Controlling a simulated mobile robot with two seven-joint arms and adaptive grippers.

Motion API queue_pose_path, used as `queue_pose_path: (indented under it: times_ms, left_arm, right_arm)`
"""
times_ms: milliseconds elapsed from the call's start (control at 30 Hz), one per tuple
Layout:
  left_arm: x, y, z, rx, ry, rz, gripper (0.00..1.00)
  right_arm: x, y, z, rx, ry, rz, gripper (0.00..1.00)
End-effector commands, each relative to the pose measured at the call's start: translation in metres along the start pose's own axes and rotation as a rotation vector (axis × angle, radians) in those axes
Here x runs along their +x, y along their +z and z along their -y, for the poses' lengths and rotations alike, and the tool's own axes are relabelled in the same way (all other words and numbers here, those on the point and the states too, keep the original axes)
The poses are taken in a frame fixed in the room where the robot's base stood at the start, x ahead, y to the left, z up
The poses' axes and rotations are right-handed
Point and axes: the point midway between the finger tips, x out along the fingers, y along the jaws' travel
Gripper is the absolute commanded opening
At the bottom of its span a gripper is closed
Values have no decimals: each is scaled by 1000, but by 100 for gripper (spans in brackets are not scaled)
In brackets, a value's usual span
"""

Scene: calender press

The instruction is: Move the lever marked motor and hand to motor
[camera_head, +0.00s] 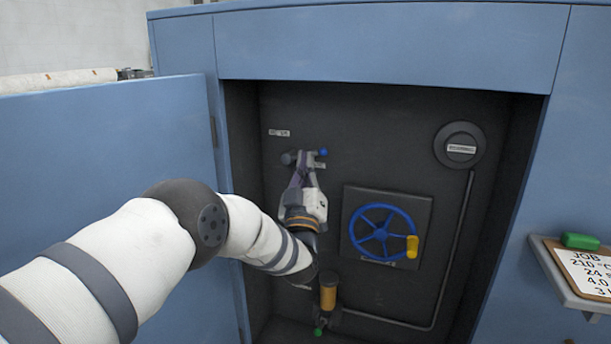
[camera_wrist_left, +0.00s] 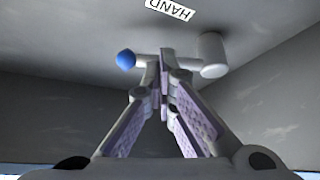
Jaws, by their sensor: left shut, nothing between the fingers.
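The lever (camera_head: 311,154) is a short grey bar with a blue ball at its right end, on the dark back panel inside the blue cabinet. In the left wrist view the lever (camera_wrist_left: 185,63) runs from a round grey hub (camera_wrist_left: 213,55) to the blue ball (camera_wrist_left: 126,60). A white label reading HAND (camera_wrist_left: 170,9) is beside it; a small label (camera_head: 279,133) at upper left in the head view is too small to read. My left gripper (camera_head: 306,157) is shut and empty, its fingertips at the lever's bar, overlapping it in view. Contact is unclear. My right gripper is not in view.
A blue handwheel (camera_head: 381,229) with a yellow knob is right of my left gripper. A yellow cylinder with a green tip (camera_head: 328,292) is below. The open blue door (camera_head: 100,180) is at left. A clipboard (camera_head: 585,268) rests on a shelf at right.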

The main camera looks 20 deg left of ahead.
Motion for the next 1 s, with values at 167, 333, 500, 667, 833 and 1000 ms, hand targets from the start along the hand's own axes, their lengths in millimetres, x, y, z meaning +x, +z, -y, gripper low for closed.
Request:
queue_pose_path:
  times_ms: [167, 333, 500, 667, 833, 1000]
  left_arm:
    - [11, -2, -2, -101, -68, -2, 0]
    - [20, -13, -5, -233, -153, -5, 0]
    - [25, -22, -5, -368, -242, -5, 0]
    - [30, -29, -4, -495, -326, -5, 0]
    - [35, -37, -1, -628, -415, -5, 0]
    - [39, -42, 3, -749, -495, -4, 0]
  right_arm:
    - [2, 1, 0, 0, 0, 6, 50]
    - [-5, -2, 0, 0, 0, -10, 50]
    - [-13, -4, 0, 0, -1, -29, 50]
    - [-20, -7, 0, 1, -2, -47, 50]
    - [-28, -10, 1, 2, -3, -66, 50]
    - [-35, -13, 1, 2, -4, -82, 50]
